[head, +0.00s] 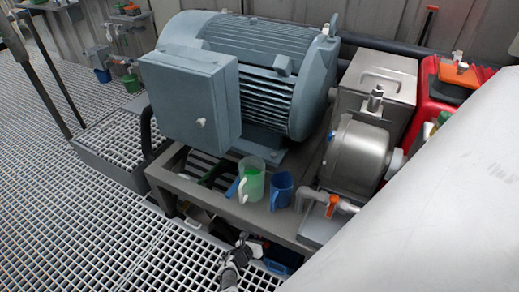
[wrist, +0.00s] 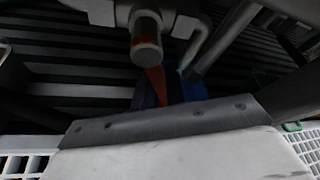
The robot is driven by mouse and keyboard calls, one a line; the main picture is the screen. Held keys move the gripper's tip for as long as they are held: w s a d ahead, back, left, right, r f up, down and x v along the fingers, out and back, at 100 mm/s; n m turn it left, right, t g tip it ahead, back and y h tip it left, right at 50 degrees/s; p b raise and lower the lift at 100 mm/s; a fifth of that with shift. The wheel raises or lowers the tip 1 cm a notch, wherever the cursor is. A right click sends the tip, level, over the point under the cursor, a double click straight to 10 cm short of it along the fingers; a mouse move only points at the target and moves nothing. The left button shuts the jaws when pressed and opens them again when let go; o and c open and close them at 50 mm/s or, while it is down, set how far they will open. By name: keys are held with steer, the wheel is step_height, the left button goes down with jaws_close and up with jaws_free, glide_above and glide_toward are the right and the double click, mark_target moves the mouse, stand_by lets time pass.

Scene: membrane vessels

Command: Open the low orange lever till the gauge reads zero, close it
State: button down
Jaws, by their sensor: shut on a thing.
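The low orange lever (wrist: 155,86) hangs from a grey valve end (wrist: 147,38) under the equipment frame in the wrist view. Its lower end passes behind the front edge of my gripper housing, where my gripper (wrist: 160,101) is shut on it; the contact itself is mostly hidden. In the head view my gripper (head: 243,240) reaches in low at the front edge of the frame, and the lever there is hidden. Another orange lever (head: 333,204) sits higher, on the pipe below the steel pump. I see no gauge face that I can read in either view.
A big grey motor (head: 265,70) stands on the metal frame (head: 180,190). A clear jug with green marking (head: 252,182) and a blue jug (head: 282,190) stand at the frame's front. A pale surface covers the lower right. Grating floor (head: 70,220) at left is open.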

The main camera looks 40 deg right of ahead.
steer(key=n, duration=0.1)
steer(key=n+g, duration=0.1)
steer(key=s+h, duration=0.1)
steer(key=shift+d+r+n+b, duration=0.25)
steer(key=shift+r+n+b, duration=0.1)
steer(key=shift+r+n, duration=0.05)
steer(key=shift+s+d+r+n+g+h+b, duration=0.1)
steer(key=shift+s+r+n+g+h+b, duration=0.25)
steer(key=shift+n, duration=0.4)
steer(key=shift+s+d+r+n+g+h, duration=0.15)
steer(key=shift+r+n+g+h, duration=0.25)
steer(key=shift+n, duration=0.35)
steer(key=c, duration=1.4)
jaws_free()
steer(key=shift+c, duration=0.2)
steer(key=shift+a+r+p, duration=0.2)
steer(key=shift+a+p, duration=0.1)
steer(key=shift+a, duration=0.25)
steer(key=a+r+p, duration=0.1)
steer(key=a+p, duration=0.3)
steer(key=a, duration=0.8)
steer(key=shift+s+a+r, duration=0.2)
steer(key=shift+a+r, duration=0.15)
